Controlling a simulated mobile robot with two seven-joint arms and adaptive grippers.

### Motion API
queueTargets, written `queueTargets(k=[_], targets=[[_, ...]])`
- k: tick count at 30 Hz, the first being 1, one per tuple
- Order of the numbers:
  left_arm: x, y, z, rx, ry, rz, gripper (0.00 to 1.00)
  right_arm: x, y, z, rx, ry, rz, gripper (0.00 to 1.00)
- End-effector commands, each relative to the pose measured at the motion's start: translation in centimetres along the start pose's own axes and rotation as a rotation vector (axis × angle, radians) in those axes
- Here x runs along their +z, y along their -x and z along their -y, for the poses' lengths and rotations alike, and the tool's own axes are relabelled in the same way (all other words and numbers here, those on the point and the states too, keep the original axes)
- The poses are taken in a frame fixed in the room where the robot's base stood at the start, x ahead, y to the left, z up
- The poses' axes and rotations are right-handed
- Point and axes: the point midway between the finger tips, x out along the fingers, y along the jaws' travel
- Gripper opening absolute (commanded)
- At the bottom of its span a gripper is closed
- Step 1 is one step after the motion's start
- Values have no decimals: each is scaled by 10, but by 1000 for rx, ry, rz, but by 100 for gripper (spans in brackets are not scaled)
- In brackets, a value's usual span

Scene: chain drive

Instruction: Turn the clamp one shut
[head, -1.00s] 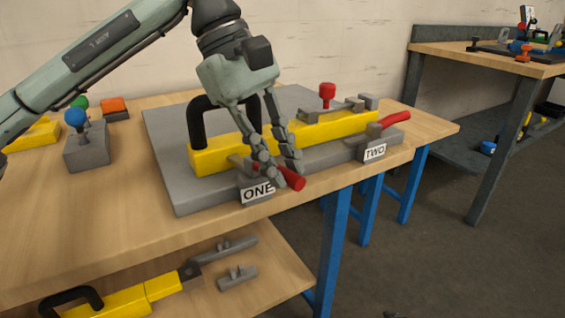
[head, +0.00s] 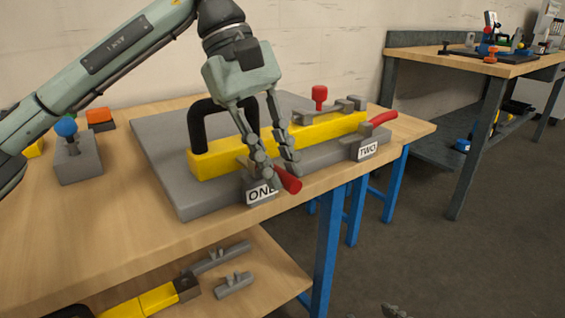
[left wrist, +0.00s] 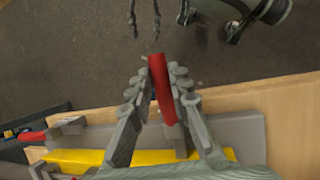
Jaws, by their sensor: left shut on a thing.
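Clamp one, marked by the ONE label (head: 260,193), sits on the front edge of the grey base plate (head: 180,195). Its red handle (head: 288,180) points out toward the front of the bench. My left gripper (head: 278,170) is shut on this handle from above. In the left wrist view the red handle (left wrist: 160,85) lies between the left fingers (left wrist: 160,100). The fingers hide much of the clamp's body. My right gripper (left wrist: 145,18) shows its two fingers apart at the top of the left wrist view, away from the clamp.
A yellow bar (head: 330,127) with a black handle (head: 197,128) lies on the plate behind clamp one. Clamp two, labelled TWO (head: 368,150), has its red handle (head: 383,117) to the right. A grey block with a blue knob (head: 66,126) stands left.

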Motion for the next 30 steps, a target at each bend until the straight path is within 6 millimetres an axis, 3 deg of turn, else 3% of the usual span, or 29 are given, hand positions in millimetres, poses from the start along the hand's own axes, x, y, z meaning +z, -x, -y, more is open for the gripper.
queueTargets(k=[11,12,16,26,30], targets=[[0,1,1,-2,-4,2,0,0,0,-1,2,3,0,49],[0,1,1,-2,-4,2,22,0,0,-2,2,3,1,49],[0,1,1,-2,-3,2,38,1,0,-2,3,3,4,49],[0,2,0,-1,-2,1,39,3,0,-2,6,-2,7,49],[0,17,0,1,-1,0,39,2,0,-2,5,-1,6,49]])
